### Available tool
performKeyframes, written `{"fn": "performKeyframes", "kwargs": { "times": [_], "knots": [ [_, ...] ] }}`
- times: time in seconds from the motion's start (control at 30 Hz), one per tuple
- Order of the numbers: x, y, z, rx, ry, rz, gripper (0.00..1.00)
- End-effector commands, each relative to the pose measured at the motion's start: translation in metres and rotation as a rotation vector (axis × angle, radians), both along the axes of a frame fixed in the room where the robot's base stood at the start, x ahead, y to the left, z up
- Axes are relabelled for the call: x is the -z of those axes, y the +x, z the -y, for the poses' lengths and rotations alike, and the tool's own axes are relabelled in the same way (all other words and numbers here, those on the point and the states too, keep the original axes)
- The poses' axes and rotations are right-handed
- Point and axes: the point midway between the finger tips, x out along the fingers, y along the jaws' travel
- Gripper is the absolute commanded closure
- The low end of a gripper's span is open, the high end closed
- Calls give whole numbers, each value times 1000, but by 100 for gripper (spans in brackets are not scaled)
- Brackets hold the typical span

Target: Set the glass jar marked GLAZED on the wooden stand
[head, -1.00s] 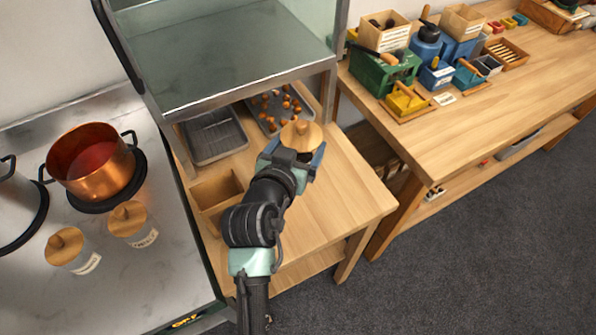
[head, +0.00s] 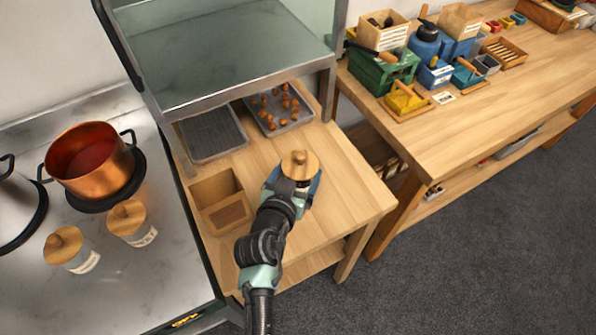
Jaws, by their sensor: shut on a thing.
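My gripper (head: 292,187) is shut on a jar with a round wooden lid (head: 300,164), above or on the front part of the wooden bench (head: 345,190). The gripper and lid hide most of this jar, and its label cannot be read. I cannot tell whether its base touches the bench. To its left is a small wooden stand or box (head: 215,190) with an open recess, with nothing seen in it. Two more lidded jars, a left one (head: 72,250) and a right one (head: 132,223), stand on the steel counter; their labels are too small to read surely.
A copper pot (head: 100,180) sits on a burner at left. A dark grey tray (head: 212,135) and a tray of chestnuts (head: 306,118) lie under a glass-and-metal cabinet (head: 220,45). Bench space right of my gripper is clear. A second workbench (head: 470,120) holds tools and boxes.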

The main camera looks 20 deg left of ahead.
Motion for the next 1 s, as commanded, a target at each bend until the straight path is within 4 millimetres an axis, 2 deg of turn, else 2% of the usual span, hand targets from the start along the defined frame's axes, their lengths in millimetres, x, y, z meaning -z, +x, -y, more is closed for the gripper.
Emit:
{"fn": "performKeyframes", "kwargs": {
  "times": [0.1,0.13,0.2,0.57,0.67,1.0],
  "knots": [
    [3,1,0,-1,1,4,94],
    [4,0,0,0,0,0,10],
    [3,0,0,0,0,-1,0],
    [-4,0,0,0,0,-1,0],
    [-3,-11,1,0,0,-2,0],
    [-26,-67,9,0,0,-2,0]
  ]
}}
